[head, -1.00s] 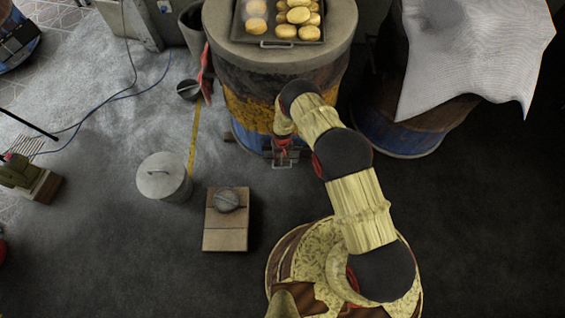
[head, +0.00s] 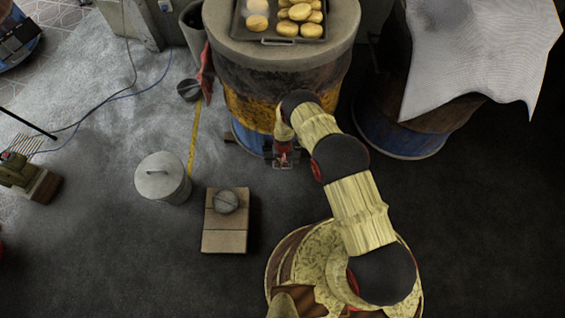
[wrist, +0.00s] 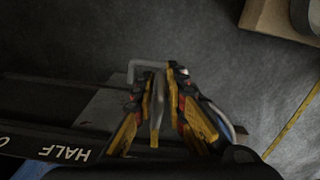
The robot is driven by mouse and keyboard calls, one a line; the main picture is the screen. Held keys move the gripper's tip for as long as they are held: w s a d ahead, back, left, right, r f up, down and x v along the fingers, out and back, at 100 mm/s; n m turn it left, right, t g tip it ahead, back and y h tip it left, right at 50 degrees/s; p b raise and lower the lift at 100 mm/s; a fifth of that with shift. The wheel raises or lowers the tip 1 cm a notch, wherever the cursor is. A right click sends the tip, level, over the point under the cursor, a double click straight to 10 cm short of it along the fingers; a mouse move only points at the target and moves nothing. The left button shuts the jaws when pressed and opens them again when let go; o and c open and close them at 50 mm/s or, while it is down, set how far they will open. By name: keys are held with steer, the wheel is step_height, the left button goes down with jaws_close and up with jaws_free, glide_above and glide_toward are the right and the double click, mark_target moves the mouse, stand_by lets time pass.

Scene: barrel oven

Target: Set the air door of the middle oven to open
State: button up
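The middle oven is a barrel (head: 262,115) with a grey rim, a dark and rusty-yellow body and a blue base. My gripper (head: 283,157) is low at its front, pointing down by the air door. In the wrist view my gripper's yellow fingers (wrist: 162,72) are close together at a pale metal loop handle (wrist: 131,72) on a flat plate (wrist: 100,110). A narrow grey strip shows between the fingers. The fingers overlap the handle, and I cannot tell whether they clamp it. A dark bar with the label "HALF" (wrist: 73,153) lies at left; another label is cut off.
A tray of buns (head: 285,40) is on the oven top. A lidded metal pot (head: 162,178) and a cardboard box (head: 225,240) with a round grey object stand to the left. A cloth-covered barrel (head: 400,135) is at right. Floor in front is partly clear.

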jaws_close()
stand_by(0.4)
